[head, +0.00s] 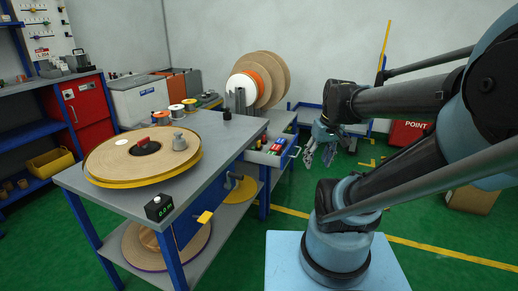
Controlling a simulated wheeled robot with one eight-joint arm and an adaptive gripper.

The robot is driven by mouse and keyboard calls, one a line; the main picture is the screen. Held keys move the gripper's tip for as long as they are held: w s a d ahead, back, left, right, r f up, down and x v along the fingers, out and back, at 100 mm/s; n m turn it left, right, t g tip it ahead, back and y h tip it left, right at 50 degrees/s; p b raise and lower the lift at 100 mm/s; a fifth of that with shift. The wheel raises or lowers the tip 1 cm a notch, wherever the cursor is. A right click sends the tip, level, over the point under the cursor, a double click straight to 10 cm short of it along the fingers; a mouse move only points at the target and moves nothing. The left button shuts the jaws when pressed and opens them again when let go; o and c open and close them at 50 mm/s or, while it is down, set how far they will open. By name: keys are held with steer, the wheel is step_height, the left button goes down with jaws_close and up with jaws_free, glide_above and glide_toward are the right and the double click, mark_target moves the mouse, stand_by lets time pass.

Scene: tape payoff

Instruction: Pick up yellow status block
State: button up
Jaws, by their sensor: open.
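My gripper (322,152) hangs from my arm, in the air to the right of the bench and beyond the yellow block. It is open, with nothing visible between its fingers, and well apart from the block.
A large tape reel (105,160) with a grey weight (179,141) lies on the bench. A black display box (159,207) stands at the near edge. An open drawer (272,152) juts out at the back right. Green floor (240,255) is clear before the bench.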

steer(key=w+a+r+n+y, duration=0.1)
steer(key=w+a+r+n, duration=0.15)
steer(key=w, duration=0.55)
steer(key=w+a+r+n+y, duration=0.2)
steer(key=w+a+n, duration=0.15)
steer(key=w, duration=0.45)
steer(key=n+y, duration=0.2)
steer(key=n, duration=0.3)
glide_toward(260, 142)
steer(key=x, duration=0.9)
steer(key=shift+w+a+f, duration=0.2)
steer(key=shift+f, duration=0.1)
steer(key=c, duration=1.1)
